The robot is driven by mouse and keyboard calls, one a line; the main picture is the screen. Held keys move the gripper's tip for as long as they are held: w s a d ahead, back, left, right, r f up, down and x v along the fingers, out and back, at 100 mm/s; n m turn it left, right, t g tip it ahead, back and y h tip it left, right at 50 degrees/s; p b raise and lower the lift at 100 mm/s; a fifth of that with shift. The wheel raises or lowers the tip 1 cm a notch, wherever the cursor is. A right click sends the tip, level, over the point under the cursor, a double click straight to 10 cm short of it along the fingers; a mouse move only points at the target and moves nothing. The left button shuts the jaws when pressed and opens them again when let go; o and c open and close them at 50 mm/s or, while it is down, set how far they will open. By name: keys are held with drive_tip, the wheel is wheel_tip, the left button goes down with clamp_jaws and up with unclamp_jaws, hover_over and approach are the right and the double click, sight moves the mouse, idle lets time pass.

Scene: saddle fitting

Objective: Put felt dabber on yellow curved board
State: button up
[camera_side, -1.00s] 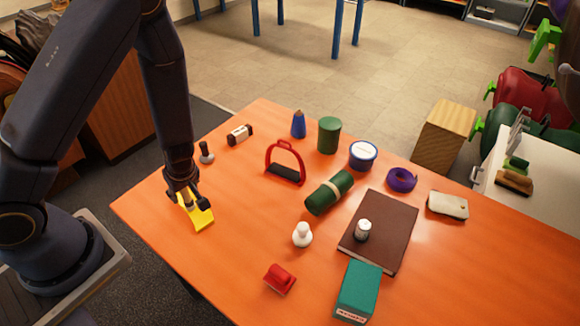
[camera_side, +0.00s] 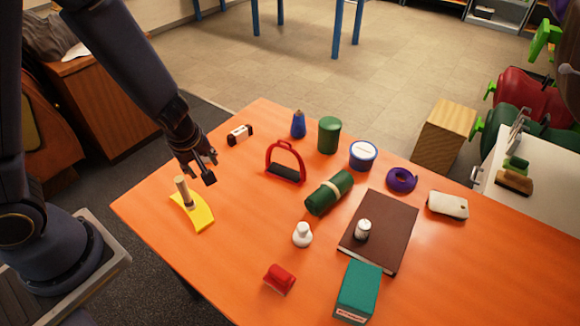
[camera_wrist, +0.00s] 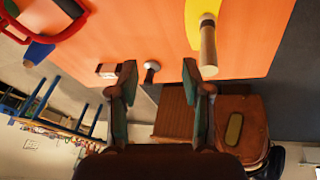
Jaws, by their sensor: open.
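The felt dabber (camera_side: 183,193) has a light wooden handle and stands upright on the yellow curved board (camera_side: 203,219), near the left edge of the orange table. In the wrist view the dabber (camera_wrist: 208,42) also shows on the yellow board (camera_wrist: 196,14), to the right of my fingers. My gripper (camera_side: 209,172) is open and empty. It is above the table, up and to the right of the dabber and apart from it. Its two fingers (camera_wrist: 160,80) are spread in the wrist view. The dabber's lower end is hard to make out.
A red stirrup (camera_side: 285,163) stands right of my gripper, and a black-and-white roll (camera_side: 240,135) lies behind it. A small dark-knobbed item (camera_wrist: 151,68) lies between the fingers in the wrist view. A green roll (camera_side: 329,193) and brown book (camera_side: 391,222) lie farther right. The table's front-left is clear.

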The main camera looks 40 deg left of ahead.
drive_tip(key=w+d+r+m+t+h, duration=0.2)
drive_tip(key=d+r+m, duration=0.15)
drive_tip(key=r, duration=0.25)
drive_tip(key=w+d+r+m+t+h, duration=0.2)
drive_tip(key=d+r, duration=0.2)
drive_tip(key=r, duration=0.2)
drive_tip(key=s+d+r+m+h, duration=0.25)
drive_tip(key=s+r+m, duration=0.25)
drive_tip(key=r, duration=0.3)
drive_tip(key=s+a+r+m+g+y, duration=0.1)
drive_tip(key=s+a+r+m+y, duration=0.2)
drive_tip(key=s+a, duration=0.4)
drive_tip(key=s+m+y, duration=0.1)
drive_tip(key=s, duration=0.2)
drive_tip(key=shift+s+a, duration=0.2)
drive_tip(key=shift+a, duration=0.15)
